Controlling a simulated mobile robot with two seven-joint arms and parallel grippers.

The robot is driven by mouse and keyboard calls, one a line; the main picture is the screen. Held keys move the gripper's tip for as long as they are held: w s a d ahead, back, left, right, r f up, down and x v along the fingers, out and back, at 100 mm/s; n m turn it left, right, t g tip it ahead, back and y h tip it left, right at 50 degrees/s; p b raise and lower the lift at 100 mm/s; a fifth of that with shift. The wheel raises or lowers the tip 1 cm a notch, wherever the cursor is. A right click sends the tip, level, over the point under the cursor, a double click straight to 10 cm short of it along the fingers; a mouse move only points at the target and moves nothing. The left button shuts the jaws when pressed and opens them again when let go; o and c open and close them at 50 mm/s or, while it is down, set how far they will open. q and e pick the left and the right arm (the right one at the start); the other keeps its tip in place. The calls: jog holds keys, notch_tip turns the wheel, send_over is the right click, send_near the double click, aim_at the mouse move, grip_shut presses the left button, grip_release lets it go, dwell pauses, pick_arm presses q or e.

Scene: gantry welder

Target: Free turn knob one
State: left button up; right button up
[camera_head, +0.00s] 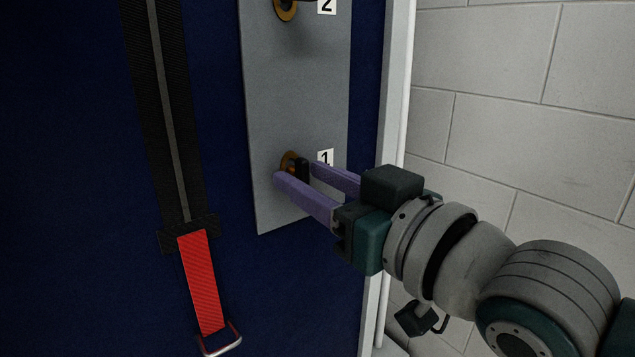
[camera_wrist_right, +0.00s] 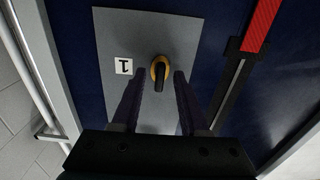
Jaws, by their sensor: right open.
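Knob one is a black handle on a yellow-orange round base, on a grey plate (camera_head: 297,90) beside a white label "1" (camera_head: 325,157). In the head view the knob (camera_head: 301,167) shows between and just beyond the fingertips of my right gripper (camera_head: 296,170). In the right wrist view the knob (camera_wrist_right: 159,72) sits between the two purple fingers (camera_wrist_right: 159,78), with a gap on both sides. The right gripper is open and holds nothing. Whether the fingertips touch the plate is unclear. My left gripper is not in view.
A second knob (camera_head: 286,8) with label "2" is higher on the plate. A black strap with a red end (camera_head: 204,285) and metal buckle hangs on the dark blue panel to the left. A white frame post (camera_head: 398,80) and a block wall (camera_head: 520,90) stand to the right.

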jog(key=p+v, duration=0.1)
jog(key=v, duration=0.8)
jog(key=shift+s+d, duration=0.25)
jog(key=shift+s, duration=0.05)
jog(key=shift+p, duration=0.3)
jog(key=s+d+r+m+g+h+p, duration=0.3)
jog(key=s+d+g+h+p, duration=0.25)
jog(key=s+p, duration=0.45)
jog(key=s+d+r+m+g+h+p, duration=0.25)
jog(key=s+d+g+h+p, duration=0.25)
jog(key=s+d+p, duration=0.3)
notch_tip(320, 180, up, 38)
jog(key=s+a+p, duration=0.1)
jog(key=s+p, duration=0.1)
jog(key=p, duration=3.6)
jog(key=shift+a+f+g, duration=0.1)
jog(key=shift+f+g, duration=0.1)
jog(key=shift+g, duration=0.05)
